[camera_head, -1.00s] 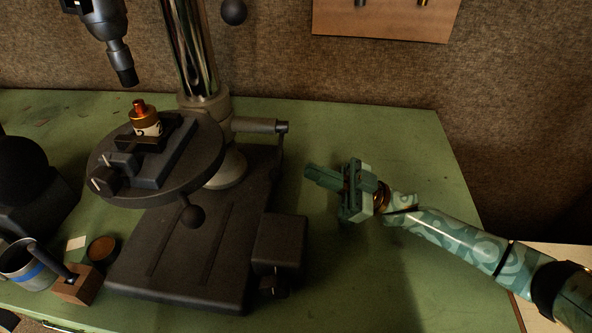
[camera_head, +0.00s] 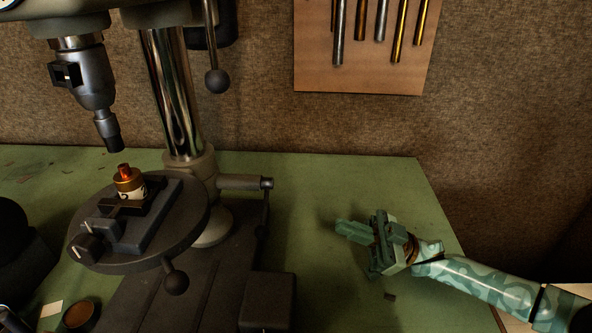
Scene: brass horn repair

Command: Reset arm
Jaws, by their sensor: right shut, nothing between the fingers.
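My right gripper (camera_head: 345,230) is at the right of the camera_head view, over the green bench (camera_head: 330,180). It is shut and empty, and its fingers point left toward the drill press. My right arm comes in from the right edge. My left gripper does not show. A brass and white cylindrical piece with a copper-coloured top (camera_head: 130,184) stands upright in the black vise (camera_head: 125,220) on the drill press's round table, well left of my right gripper.
The drill press column (camera_head: 172,95) and chuck (camera_head: 97,95) rise at the left. Its dark base (camera_head: 195,290) fills the front middle. A board with several metal rods (camera_head: 350,75) hangs on the back wall. Bare bench lies between the press and my right arm.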

